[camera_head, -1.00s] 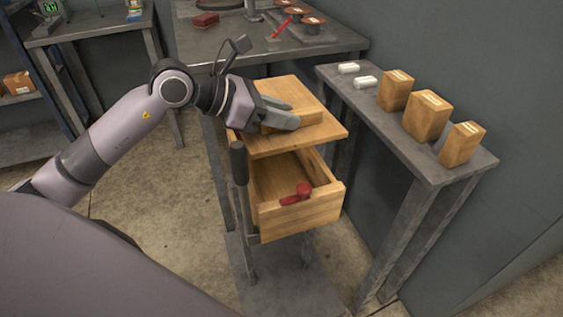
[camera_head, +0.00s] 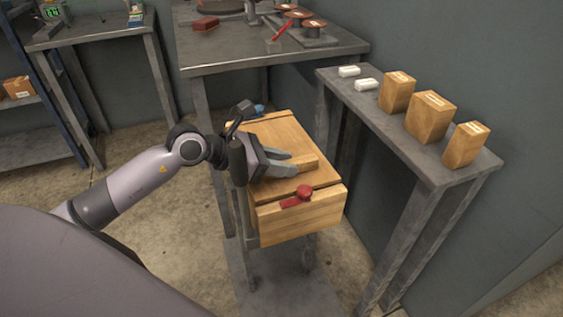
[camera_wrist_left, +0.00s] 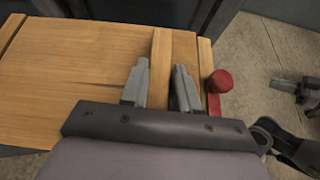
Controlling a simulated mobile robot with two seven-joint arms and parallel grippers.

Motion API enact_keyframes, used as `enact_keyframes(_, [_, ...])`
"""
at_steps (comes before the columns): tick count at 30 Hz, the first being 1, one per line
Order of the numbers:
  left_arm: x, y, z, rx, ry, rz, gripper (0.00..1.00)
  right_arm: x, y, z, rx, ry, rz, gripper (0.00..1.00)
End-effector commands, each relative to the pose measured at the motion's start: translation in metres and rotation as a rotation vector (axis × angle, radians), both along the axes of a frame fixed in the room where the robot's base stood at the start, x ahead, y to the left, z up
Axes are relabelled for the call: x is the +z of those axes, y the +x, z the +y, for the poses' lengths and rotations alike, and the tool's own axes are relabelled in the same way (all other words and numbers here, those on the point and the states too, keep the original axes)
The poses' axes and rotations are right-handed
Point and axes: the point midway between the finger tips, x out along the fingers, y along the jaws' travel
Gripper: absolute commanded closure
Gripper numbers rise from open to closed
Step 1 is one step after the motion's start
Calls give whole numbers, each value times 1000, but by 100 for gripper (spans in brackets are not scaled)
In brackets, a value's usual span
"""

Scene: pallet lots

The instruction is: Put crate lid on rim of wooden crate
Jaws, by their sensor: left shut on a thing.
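The wooden crate (camera_head: 300,222) stands on a grey cart, with a red latch (camera_head: 298,196) on its front wall. The crate lid (camera_head: 285,133) is a flat wooden panel that covers the crate opening, about level with the rim; I cannot tell if it rests fully. My left gripper (camera_head: 298,163) is shut on the wooden batten (camera_head: 308,163) across the lid's top. In the left wrist view, the gripper fingers (camera_wrist_left: 160,78) sit either side of the batten (camera_wrist_left: 161,50), and the lid (camera_wrist_left: 80,65) lies beside the crate's front edge (camera_wrist_left: 206,56). The crate's inside is hidden.
A grey side table (camera_head: 410,145) at the right holds several wooden blocks and two white pieces. A workbench (camera_head: 270,58) is behind the crate. Open floor lies to the left.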

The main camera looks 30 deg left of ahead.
Motion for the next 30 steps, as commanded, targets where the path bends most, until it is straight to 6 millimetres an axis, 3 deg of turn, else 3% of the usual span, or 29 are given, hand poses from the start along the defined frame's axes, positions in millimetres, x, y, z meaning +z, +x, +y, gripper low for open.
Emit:
enact_keyframes(1, [1, 0, 0, 0, 1, -5, 100, -1, 0, 0, 0, 0, 0, 100])
enact_keyframes(2, [-1, 0, 0, 0, 0, 0, 67, -1, 0, 0, 0, 0, 0, 100])
enact_keyframes(4, [0, 0, 0, 0, 0, 0, 45, 0, 0, 0, 0, 0, 0, 100])
enact_keyframes(17, [3, -4, 5, 1, 2, -1, 45, 1, 0, 0, 0, 0, 1, 100])
enact_keyframes(30, [32, -46, 41, 1, 1, 4, 45, 2, 0, 0, 0, 0, 0, 100])
